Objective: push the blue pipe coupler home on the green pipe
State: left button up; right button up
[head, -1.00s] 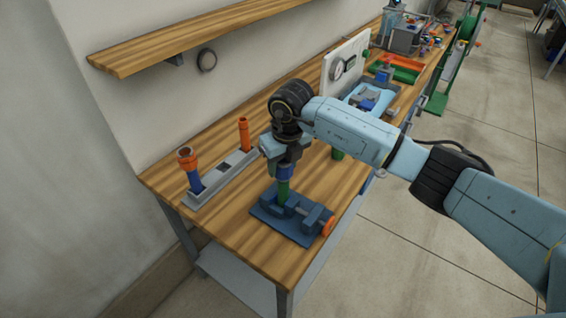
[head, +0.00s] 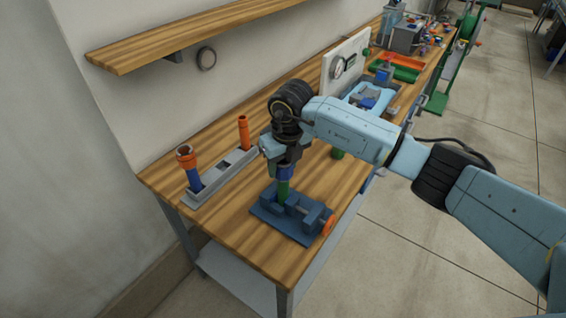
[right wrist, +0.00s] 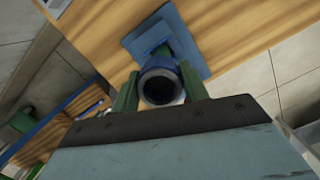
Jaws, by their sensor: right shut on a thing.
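The blue pipe coupler (head: 285,173) is held in my right gripper (head: 286,167), which is shut on it. The green pipe (head: 284,190) stands upright in a blue vise (head: 310,215) on the bench. The coupler is in line with the pipe, directly at its upper end; how far it sits over the pipe cannot be told. In the right wrist view the coupler (right wrist: 161,87) shows as a dark open ring between the fingers (right wrist: 160,80). Part of the green pipe shows beyond it, above the blue vise (right wrist: 192,48). My left gripper is not in view.
A gauge panel (head: 345,70) and an orange-and-green tray (head: 398,70) stand farther back. Bare wood (head: 225,215) lies left of the vise.

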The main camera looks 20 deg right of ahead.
jog(key=shift+f, duration=0.2)
dwell(0.5)
jog(key=o, duration=0.8)
jog(key=shift+r, duration=0.1)
jog(key=shift+r+p, duration=1.2)
jog(key=shift+r, duration=1)
jog(key=shift+o, duration=0.2)
jog(key=o, duration=0.5)
